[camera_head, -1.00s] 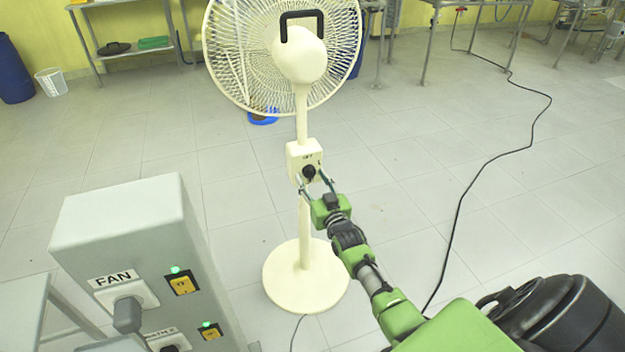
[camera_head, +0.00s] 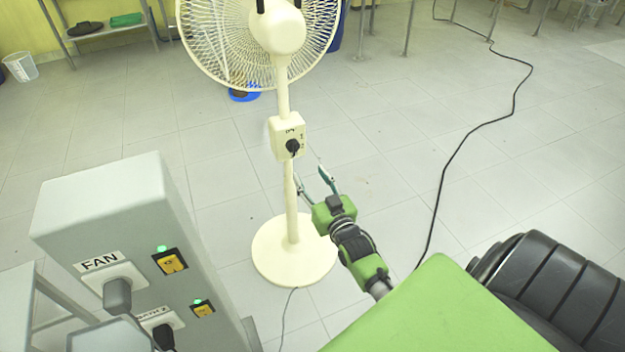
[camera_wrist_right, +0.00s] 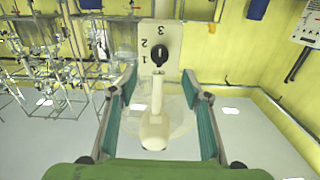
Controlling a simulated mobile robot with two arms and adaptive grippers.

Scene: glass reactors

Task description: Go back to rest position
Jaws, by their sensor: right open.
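My right gripper (camera_head: 313,180) is open and empty in the head view, just in front of the fan's pole and below its control box. A cream pedestal fan (camera_head: 293,255) stands upright on the floor. Its control box (camera_head: 288,139) carries a black knob (camera_head: 292,146). In the right wrist view, the open fingers of the right gripper (camera_wrist_right: 160,110) stand either side of the fan's pole, with the knob (camera_wrist_right: 160,54) and the numbers 1, 2 and 3 beyond them. The fingers do not touch the knob. My left gripper is in neither view.
A grey power box (camera_head: 105,200) labelled FAN, with plugs and green-lit yellow switches, stands at left. A black cable (camera_head: 455,165) crosses the floor at right. A shelf (camera_head: 105,30) and a white bucket (camera_head: 20,66) are at the back.

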